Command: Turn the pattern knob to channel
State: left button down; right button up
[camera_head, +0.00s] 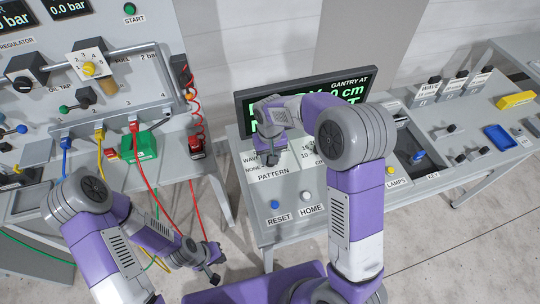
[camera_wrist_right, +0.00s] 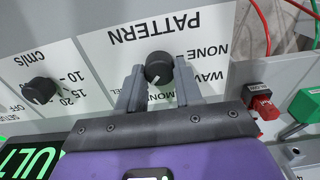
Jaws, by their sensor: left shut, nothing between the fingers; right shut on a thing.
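The pattern knob (camera_wrist_right: 158,64) is a round black knob on a white label plate marked PATTERN, seen upside down in the right wrist view. My right gripper (camera_wrist_right: 160,78) is shut on it, a finger on each side. A pale mark shows on the knob's lower edge. NONE and part of WAVE are readable at the right; another label below the knob is mostly hidden. In the head view my right gripper (camera_head: 270,157) covers the knob above the word PATTERN. My left gripper (camera_head: 208,262) is shut and empty, low in front of the console, away from the knob.
A second black knob (camera_wrist_right: 40,90), marked cm/s, sits beside the pattern plate. The blue RESET button (camera_head: 275,204) and white HOME button (camera_head: 307,196) are at the console's front. A screen (camera_head: 247,106) stands behind, partly hidden by my right arm. Cables hang at the left.

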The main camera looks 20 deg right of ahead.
dwell(0.3)
jog(key=o, duration=1)
